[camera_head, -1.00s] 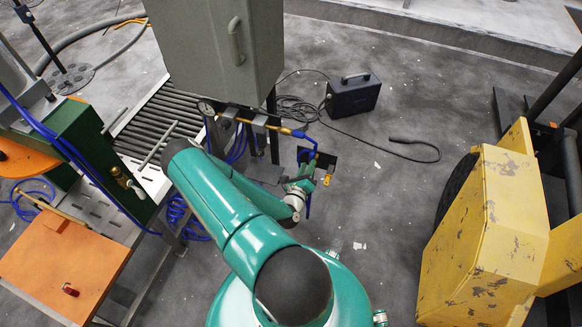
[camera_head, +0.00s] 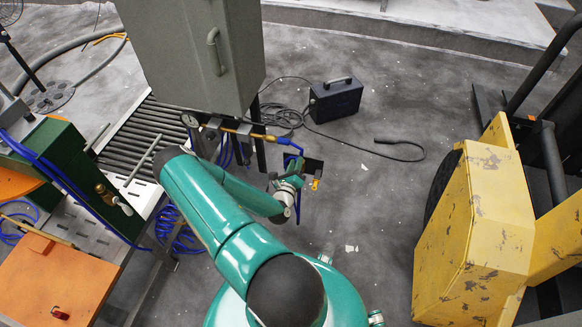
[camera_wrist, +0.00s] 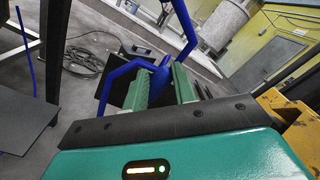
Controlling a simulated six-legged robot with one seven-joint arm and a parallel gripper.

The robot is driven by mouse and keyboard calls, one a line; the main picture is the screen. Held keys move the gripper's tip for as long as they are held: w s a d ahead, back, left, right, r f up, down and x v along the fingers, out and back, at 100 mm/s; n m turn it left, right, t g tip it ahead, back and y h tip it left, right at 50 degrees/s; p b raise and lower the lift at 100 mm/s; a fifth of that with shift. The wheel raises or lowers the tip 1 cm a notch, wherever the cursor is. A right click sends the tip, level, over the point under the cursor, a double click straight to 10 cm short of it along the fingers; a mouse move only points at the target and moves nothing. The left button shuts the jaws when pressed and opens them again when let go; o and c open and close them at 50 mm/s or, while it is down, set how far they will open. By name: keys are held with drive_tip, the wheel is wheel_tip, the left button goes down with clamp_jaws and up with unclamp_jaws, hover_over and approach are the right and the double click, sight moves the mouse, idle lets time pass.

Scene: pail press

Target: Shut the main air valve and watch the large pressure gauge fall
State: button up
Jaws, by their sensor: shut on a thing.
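A blue part with several bent arms, seemingly the valve handle (camera_wrist: 162,74), runs between the green fingers of my gripper (camera_wrist: 160,88) in the wrist view. My gripper is shut on it. In the head view my gripper (camera_head: 293,181) is at the end of the brass pipe (camera_head: 237,131), by the blue part, which is partly hidden by the fingers. A small round gauge (camera_head: 188,120) sits at the pipe's left end, under the grey cabinet. Its needle is too small to read.
A grey cabinet (camera_head: 190,50) stands above the pipe. A dark blue box (camera_head: 336,99) with a coiled cable lies on the floor behind. A worn yellow machine (camera_head: 480,215) stands at right. A roller conveyor (camera_head: 150,130) and orange panel (camera_head: 50,275) are at left. Floor between is clear.

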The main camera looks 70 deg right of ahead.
drive_tip(key=shift+w+a+f, duration=0.25)
drive_tip(key=shift+w+f, duration=0.05)
drive_tip(key=shift+w, duration=0.4)
drive_tip(key=shift+c, duration=0.3)
drive_tip(key=shift+w+a+f, duration=0.1)
drive_tip(key=shift+w+f, duration=0.15)
drive_tip(key=shift+w, duration=0.35)
drive_tip(key=shift+w+a+f, duration=0.1)
drive_tip(key=shift+w+f, duration=0.1)
drive_tip(key=shift+w, duration=0.35)
drive_tip(key=shift+c, duration=0.3)
drive_tip(key=shift+w, duration=0.1)
drive_tip(key=shift+w+f, duration=0.75)
drive_tip(key=shift+w, duration=0.1)
